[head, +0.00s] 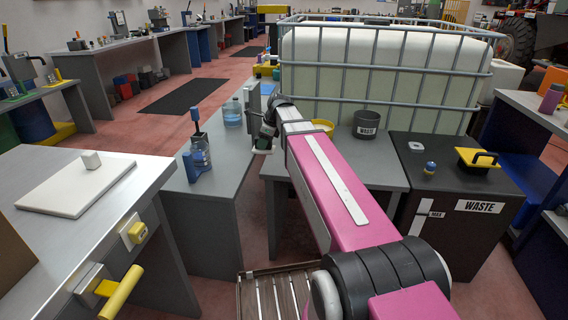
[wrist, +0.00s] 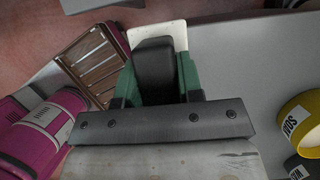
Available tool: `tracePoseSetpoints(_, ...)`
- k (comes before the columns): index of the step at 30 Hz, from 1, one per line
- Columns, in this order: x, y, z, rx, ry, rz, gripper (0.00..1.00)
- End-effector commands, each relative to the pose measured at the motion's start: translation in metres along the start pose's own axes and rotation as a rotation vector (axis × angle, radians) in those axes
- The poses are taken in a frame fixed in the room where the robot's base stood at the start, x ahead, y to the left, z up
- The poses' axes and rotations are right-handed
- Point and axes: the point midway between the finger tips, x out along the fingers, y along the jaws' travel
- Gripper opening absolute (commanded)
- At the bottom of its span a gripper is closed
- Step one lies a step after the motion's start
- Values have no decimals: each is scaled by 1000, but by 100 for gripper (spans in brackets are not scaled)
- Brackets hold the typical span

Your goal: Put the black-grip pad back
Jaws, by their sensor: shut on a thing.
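The black-grip pad shows in the wrist view as a pale plate (wrist: 172,32) with a black grip (wrist: 155,62) on it. My gripper (wrist: 157,80) has its green fingers shut on either side of the black grip. In the head view my gripper (head: 263,143) is at the far end of the pink arm, near the left edge of the grey table. The pad is small and mostly hidden there. I cannot tell how far its underside is from any surface.
A yellow tub (wrist: 305,112) and a dark waste bucket (head: 367,122) stand on the grey table (head: 355,168). A caged white tank (head: 375,75) is behind. A blue-lidded jug (head: 232,112) stands on the bench to the left. A white board (head: 75,187) lies front left.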

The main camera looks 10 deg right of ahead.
Motion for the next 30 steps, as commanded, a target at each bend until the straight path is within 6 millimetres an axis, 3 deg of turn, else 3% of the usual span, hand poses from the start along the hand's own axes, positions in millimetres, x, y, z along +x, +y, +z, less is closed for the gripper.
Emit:
tracePoseSetpoints(18, 32, -82, -87, 1, 0, 0, 12)
tracePoseSetpoints(25, 38, -88, -96, -1, 0, 1, 12)
tracePoseSetpoints(30, 54, -87, -103, -1, 0, 2, 12)
